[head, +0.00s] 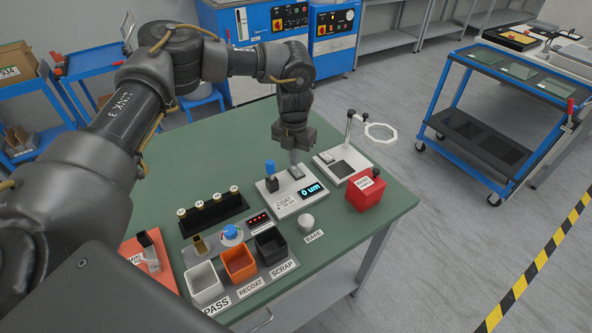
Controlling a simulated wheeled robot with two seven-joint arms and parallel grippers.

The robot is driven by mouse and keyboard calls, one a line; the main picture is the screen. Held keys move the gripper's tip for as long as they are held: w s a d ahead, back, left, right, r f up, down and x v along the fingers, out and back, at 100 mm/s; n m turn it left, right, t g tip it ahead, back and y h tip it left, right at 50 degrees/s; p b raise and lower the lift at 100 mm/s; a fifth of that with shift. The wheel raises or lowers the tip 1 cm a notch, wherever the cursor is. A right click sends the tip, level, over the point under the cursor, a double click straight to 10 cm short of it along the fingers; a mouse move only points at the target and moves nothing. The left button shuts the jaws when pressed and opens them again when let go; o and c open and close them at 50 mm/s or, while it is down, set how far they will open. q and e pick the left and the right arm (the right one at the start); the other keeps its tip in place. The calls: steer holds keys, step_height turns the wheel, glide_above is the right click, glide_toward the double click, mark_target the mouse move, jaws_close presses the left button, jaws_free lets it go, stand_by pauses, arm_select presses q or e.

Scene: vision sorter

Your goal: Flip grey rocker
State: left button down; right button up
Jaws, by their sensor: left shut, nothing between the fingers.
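The coating gauge (287,201) is a pale box on the green table, with a lit display reading "0 um" and a blue-topped dark post at its left. A small grey rocker (296,174) sits on its rear part, behind the display. My left gripper (295,160) points down directly over the rocker, shut and empty. Its fingertips are at or just above the rocker; I cannot tell whether they touch. The gripper partly hides the rocker, and which way the rocker tilts is unclear. My right gripper is not in view.
A magnifier stand (341,163) and a red box (366,191) stand to the right. Several pins stand in a black rack (213,217) at left. White, orange (239,263) and black bins line the front, with a round BARE piece (306,221) beside them.

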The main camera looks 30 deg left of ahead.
mark_target(294, 168)
arm_select(q)
steer(key=shift+f+b, duration=0.4)
steer(key=shift+f, duration=0.5)
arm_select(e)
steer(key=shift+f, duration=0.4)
arm_select(q)
steer(key=shift+r+p, duration=0.7)
steer(key=shift+r, duration=0.05)
steer(key=shift+r+p, duration=0.3)
steer(key=shift+r, duration=0.05)
steer(key=shift+r+p, duration=0.3)
steer(key=shift+r, duration=0.1)
step_height(294, 168, up, 3)
steer(key=shift+f+p, duration=0.1)
steer(key=shift+p, duration=1.1)
steer(key=shift+r+p, duration=0.3)
steer(key=shift+r, duration=0.05)
steer(key=shift+r+p, duration=0.3)
steer(key=shift+r, duration=0.05)
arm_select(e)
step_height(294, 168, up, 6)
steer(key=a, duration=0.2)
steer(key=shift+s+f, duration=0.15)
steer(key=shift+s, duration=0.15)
